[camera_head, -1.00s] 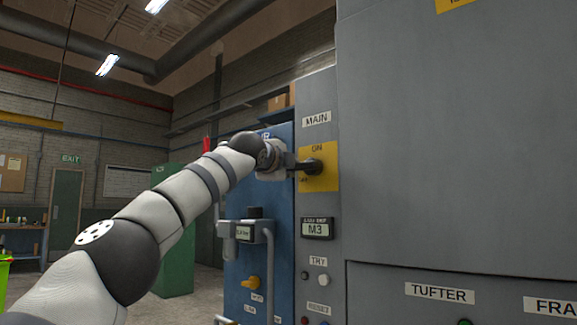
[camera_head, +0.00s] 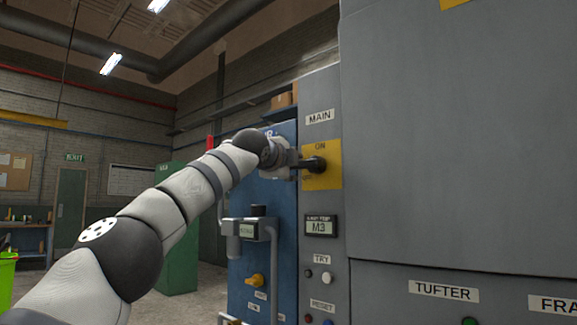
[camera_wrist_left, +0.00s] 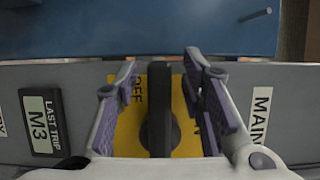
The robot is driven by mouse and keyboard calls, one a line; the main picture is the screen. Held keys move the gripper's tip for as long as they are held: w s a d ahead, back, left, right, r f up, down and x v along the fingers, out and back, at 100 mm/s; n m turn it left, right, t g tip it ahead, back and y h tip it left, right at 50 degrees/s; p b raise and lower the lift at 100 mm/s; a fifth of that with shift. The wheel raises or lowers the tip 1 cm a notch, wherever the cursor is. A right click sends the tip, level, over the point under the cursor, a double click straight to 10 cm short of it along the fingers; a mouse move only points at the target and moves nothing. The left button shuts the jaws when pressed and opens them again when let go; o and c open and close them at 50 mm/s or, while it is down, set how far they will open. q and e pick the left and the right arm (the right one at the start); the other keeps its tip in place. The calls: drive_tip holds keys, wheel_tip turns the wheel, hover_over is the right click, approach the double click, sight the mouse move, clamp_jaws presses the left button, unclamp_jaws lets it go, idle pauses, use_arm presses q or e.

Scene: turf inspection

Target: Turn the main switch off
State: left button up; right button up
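The main switch is a black rotary handle (camera_head: 317,164) on a yellow plate (camera_head: 333,178), under a MAIN label (camera_head: 320,117). ON is printed above the handle. In the left wrist view the handle (camera_wrist_left: 160,110) appears as a black bar lying across the plate, with OFF beside it. My left gripper (camera_head: 300,163) is at the switch. In the left wrist view its fingers (camera_wrist_left: 161,98) are spread on either side of the handle, with visible gaps, so it is open. My right gripper is not in view.
Below the switch are an M3 display (camera_head: 320,226) and TRY and RESET buttons. A blue cabinet (camera_head: 262,200) with a grey pipe and yellow knob stands to the left. The large grey machine housing (camera_head: 450,140) fills the right. A green cabinet (camera_head: 178,230) stands farther back.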

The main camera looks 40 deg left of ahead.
use_arm(q)
drive_tip(key=v, duration=1.2)
